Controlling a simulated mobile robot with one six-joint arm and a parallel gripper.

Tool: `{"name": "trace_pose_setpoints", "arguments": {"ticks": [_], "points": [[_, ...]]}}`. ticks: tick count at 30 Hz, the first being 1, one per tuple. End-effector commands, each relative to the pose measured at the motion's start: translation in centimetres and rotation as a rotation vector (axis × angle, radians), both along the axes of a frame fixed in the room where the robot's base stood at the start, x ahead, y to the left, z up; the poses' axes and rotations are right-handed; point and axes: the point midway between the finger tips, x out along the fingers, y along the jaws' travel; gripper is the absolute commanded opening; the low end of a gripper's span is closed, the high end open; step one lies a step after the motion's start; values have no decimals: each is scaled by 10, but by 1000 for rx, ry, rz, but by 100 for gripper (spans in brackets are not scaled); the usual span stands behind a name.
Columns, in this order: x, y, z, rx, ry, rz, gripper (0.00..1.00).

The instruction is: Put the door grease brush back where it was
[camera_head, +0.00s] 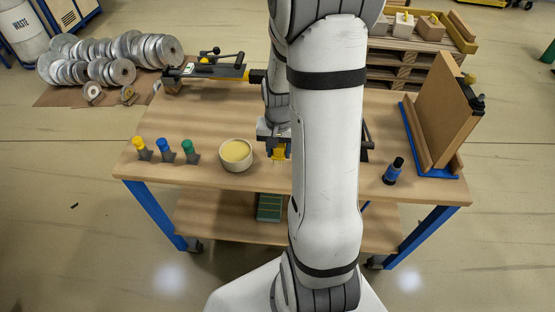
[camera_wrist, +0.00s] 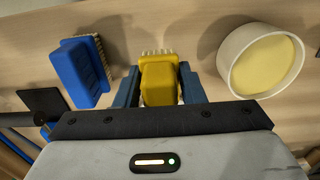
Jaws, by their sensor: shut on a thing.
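My gripper (camera_head: 279,158) is over the workbench top, just right of the grease pot (camera_head: 236,154) in the head view. It is shut on a yellow brush (camera_wrist: 159,82), whose pale bristles point up in the wrist view. The yellow brush also shows in the head view (camera_head: 279,153). A blue brush (camera_wrist: 80,72) with pale bristles lies left of my gripper in the wrist view, apart from it. The white pot (camera_wrist: 262,61) of yellow grease is to the right there. My arm hides part of the bench in the head view.
Three small stands with yellow (camera_head: 139,143), blue (camera_head: 162,145) and green (camera_head: 188,147) tops stand at the bench's left front. A black-handled tool (camera_head: 215,68) lies at the back left.

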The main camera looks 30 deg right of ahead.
Motion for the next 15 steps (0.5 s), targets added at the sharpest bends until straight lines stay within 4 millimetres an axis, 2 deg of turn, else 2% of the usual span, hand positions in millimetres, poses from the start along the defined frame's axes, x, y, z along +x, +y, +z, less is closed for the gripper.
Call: {"name": "trace_pose_setpoints", "arguments": {"ticks": [7, 15], "points": [[-1, 0, -34, 1, 4, 0, 14], [0, 0, -41, 0, 0, 0, 14]]}}
